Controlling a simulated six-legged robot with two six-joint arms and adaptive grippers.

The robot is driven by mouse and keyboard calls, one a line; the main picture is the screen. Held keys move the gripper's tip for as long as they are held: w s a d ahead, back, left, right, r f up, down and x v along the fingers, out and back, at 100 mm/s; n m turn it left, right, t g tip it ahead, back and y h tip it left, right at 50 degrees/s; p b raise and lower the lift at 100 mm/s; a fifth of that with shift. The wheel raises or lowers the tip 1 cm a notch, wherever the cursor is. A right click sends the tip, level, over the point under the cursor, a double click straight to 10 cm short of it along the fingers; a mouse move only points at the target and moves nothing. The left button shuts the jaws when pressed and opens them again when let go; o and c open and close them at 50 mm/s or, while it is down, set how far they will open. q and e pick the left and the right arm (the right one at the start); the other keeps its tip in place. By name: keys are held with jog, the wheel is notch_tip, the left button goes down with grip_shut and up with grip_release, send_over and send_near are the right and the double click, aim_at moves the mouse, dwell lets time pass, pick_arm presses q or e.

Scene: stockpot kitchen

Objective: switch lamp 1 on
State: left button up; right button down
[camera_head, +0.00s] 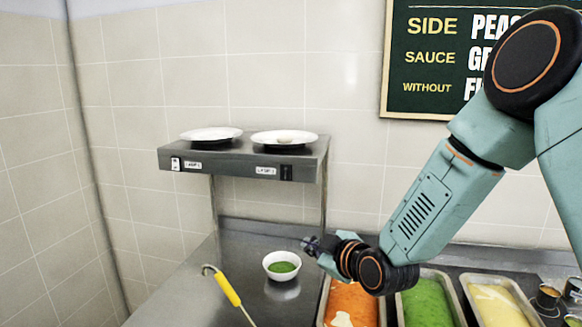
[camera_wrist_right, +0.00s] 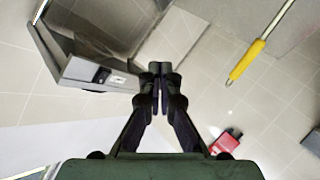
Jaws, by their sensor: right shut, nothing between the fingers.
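A grey shelf unit (camera_head: 225,165) stands against the tiled wall, with two small switches on its front face. The right switch (camera_head: 286,172) is dark, beside another label (camera_head: 265,171); the lettering is too small to read surely. My right gripper (camera_head: 308,243) is shut and empty, below and right of the shelf front, apart from both switches. In the right wrist view the gripper (camera_wrist_right: 160,68) points past the shelf (camera_wrist_right: 75,55), where one dark switch (camera_wrist_right: 103,75) shows. My left gripper is out of view.
Two white plates (camera_head: 211,134) (camera_head: 284,139) sit on the shelf. Below are a bowl of green food (camera_head: 282,266), a yellow-handled utensil (camera_head: 228,289) and food trays (camera_head: 350,300). A red object (camera_wrist_right: 228,140) shows in the wrist view. The space before the shelf front is clear.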

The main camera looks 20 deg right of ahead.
jog(key=w+d+r+n+t+y, duration=0.1)
jog(key=w+r+n+t, duration=0.2)
jog(key=r+n, duration=0.6)
jog(key=shift+w+r+n+p, duration=0.4)
jog(key=shift+r, duration=0.1)
jog(key=shift+a, duration=0.25)
jog(key=shift+d, duration=0.1)
